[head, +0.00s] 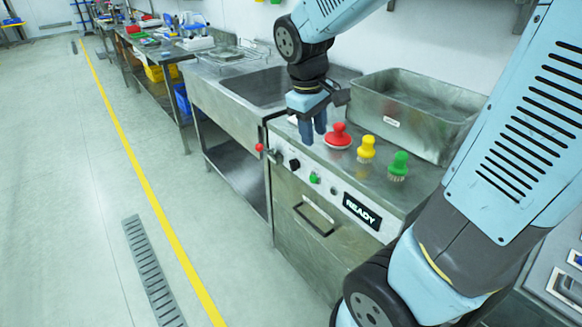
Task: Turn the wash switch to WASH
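The front panel (280,176) of the steel dosing unit carries a black rotary knob (294,164), which looks like the wash switch; its labels and setting are too small to read. A lever with a red ball (259,147) sticks out to its left. A green button (313,178) and a small dark round control (333,191) are to its right. A display (362,211) reads READY. My gripper (313,138) points down above the unit's top, just behind and above the knob, apparently not touching it. Its two blue fingers look close together, holding nothing visible.
Red (338,136), yellow (366,149) and green (398,166) handled brushes stand on the top right of my gripper. A steel basin (415,125) is behind them. A sink (250,90) adjoins at left. A drawer handle (314,216) protrudes below. Floor in front is clear.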

